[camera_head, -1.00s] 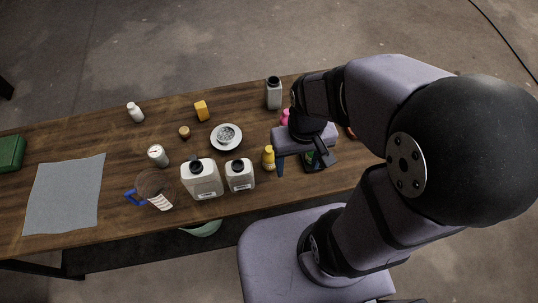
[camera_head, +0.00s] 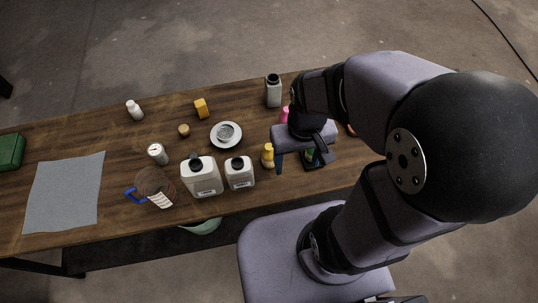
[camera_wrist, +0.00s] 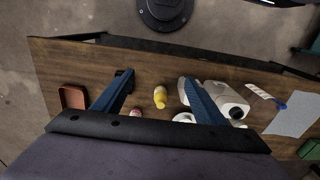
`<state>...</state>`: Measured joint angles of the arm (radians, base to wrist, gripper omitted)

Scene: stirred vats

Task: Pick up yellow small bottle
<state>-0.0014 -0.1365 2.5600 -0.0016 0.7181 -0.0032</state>
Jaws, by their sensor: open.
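The yellow small bottle (camera_head: 268,155) stands upright on the wooden table, just right of the smaller white jug in the head view. In the wrist view the yellow small bottle (camera_wrist: 160,97) lies between the two blue fingers, seen from above. My gripper (camera_head: 299,165) is open and empty above the table, with one finger close to the right side of the bottle in the head view. In the wrist view both fingers of my gripper (camera_wrist: 160,100) are spread wide, and the bottle is nearer the middle between them. Part of the bottle is hidden by the finger in the head view.
Two white jugs (camera_head: 203,180) (camera_head: 240,174) stand left of the bottle. A grey cloth (camera_head: 64,192) covers the left end of the table (camera_head: 120,222).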

